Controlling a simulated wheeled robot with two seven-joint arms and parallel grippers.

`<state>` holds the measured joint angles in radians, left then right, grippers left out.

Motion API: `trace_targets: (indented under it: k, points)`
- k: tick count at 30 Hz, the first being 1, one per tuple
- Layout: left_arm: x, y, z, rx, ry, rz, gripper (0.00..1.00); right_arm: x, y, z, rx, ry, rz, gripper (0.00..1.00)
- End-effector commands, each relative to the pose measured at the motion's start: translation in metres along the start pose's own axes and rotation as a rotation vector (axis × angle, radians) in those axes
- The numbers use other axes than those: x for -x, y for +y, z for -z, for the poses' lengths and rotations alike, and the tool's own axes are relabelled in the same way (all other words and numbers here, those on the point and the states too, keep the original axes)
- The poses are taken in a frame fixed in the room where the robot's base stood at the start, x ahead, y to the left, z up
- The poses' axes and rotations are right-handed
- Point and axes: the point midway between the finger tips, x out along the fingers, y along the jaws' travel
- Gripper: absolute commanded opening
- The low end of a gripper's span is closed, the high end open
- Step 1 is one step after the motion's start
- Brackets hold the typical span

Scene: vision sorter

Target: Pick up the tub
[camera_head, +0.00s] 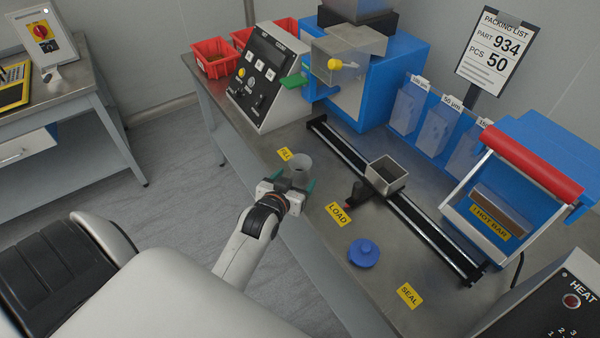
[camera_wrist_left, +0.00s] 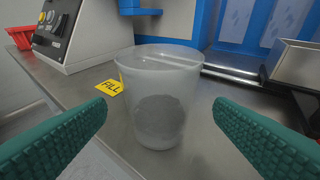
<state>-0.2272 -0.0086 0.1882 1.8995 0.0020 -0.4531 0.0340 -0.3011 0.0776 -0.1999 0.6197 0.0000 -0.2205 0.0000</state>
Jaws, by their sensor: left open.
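A translucent tub (camera_head: 301,168) stands upright on the metal bench beside the yellow FILL label (camera_head: 284,154). In the left wrist view the tub (camera_wrist_left: 160,95) is in the middle, with a grey patch showing low through its wall. My left gripper (camera_head: 293,188) is open at the bench's near edge, just in front of the tub. Its green fingers (camera_wrist_left: 160,135) are spread to either side of the tub, with gaps between them and its wall. My right gripper does not show.
A black rail (camera_head: 430,233) with a metal box (camera_head: 386,174) runs behind the tub. A black handle (camera_head: 357,194), a LOAD label (camera_head: 338,214) and a blue lid-like disc (camera_head: 364,253) lie to the right. A control panel (camera_head: 265,80) stands behind left.

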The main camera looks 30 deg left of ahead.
Motion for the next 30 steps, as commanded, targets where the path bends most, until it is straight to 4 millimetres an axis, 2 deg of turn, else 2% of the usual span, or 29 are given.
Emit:
trace_targets:
  k: [3, 7, 10, 17, 26, 30]
  points:
    - [-0.02, 0.0, 0.001, -0.001, 0.0, 0.0, 0.77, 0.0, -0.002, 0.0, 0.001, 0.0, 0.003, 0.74]
    - [-0.037, 0.0, 0.003, -0.001, 0.0, 0.0, 0.77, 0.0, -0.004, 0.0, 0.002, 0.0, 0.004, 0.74]
    - [-0.043, 0.0, 0.003, 0.0, 0.001, 0.0, 0.77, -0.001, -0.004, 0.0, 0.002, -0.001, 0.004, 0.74]
    - [-0.043, 0.0, 0.003, 0.0, 0.001, 0.0, 0.75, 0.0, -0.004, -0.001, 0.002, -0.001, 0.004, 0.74]
    - [-0.043, 0.0, 0.003, 0.0, 0.001, 0.0, 0.26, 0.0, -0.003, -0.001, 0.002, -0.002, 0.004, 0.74]
    - [-0.043, 0.0, 0.002, 0.0, -0.001, 0.0, 0.25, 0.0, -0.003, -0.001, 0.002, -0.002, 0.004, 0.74]
